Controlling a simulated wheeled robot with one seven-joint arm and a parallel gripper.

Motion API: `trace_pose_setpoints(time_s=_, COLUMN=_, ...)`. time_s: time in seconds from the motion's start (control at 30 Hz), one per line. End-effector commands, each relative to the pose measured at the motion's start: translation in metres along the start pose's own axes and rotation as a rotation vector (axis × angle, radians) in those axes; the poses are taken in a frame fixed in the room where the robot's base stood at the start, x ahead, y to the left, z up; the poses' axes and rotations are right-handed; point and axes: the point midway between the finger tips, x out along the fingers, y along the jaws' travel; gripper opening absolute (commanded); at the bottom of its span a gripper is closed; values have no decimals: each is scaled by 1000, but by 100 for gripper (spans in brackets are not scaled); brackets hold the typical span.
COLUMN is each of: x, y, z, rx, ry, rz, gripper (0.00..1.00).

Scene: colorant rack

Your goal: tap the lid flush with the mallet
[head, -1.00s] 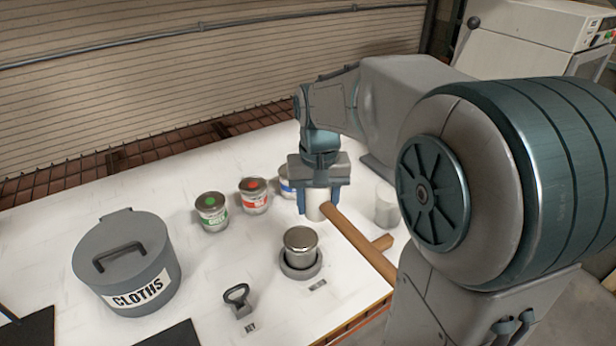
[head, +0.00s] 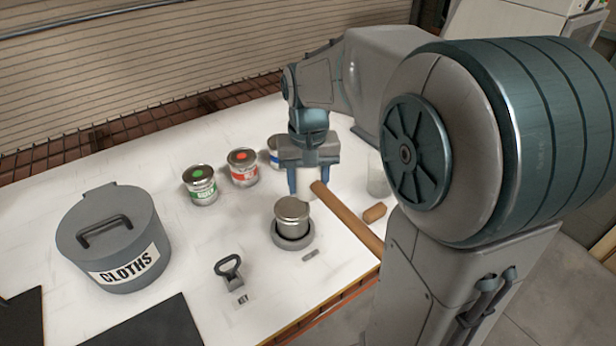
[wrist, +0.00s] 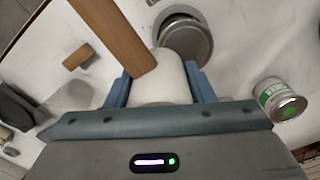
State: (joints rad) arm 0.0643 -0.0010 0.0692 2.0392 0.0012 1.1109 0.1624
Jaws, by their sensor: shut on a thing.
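A metal tin with a shiny lid (head: 292,206) stands upright in a dark grey ring holder (head: 293,239) near the table's front edge. I cannot tell whether the lid sits flush. My gripper (head: 306,186) is shut on the pale head of the mallet (head: 343,213), behind the tin in the head view. The wooden handle slants toward the front right. In the wrist view the mallet head (wrist: 170,82) is between the fingers and partly hides the tin and its holder (wrist: 187,34). I see no clear contact between mallet and tin.
Green (head: 200,187), red (head: 243,168) and blue (head: 274,152) label tins stand behind left. A lidded CLOTHS bin (head: 112,238) is at the left, a key tool (head: 228,268) in front. A wooden block (head: 374,212) and pale cylinder (head: 378,178) lie to the right.

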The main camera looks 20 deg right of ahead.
Motion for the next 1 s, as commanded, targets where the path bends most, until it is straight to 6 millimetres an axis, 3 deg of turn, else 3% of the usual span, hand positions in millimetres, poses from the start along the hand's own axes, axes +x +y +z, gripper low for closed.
trace_pose_setpoints(time_s=0.1, x=9, y=0, z=0, rx=0, ry=1, rz=0, gripper=17)
trace_pose_setpoints(time_s=0.47, x=10, y=0, z=0, rx=0, ry=1, rz=0, gripper=17)
trace_pose_setpoints(time_s=0.7, x=43, y=0, z=0, rx=0, ry=0, rz=0, gripper=17)
trace_pose_setpoints(time_s=0.77, x=35, y=0, z=0, rx=0, ry=1, rz=0, gripper=12)
trace_pose_setpoints(time_s=1.0, x=24, y=0, z=0, rx=0, ry=2, rz=0, gripper=12)
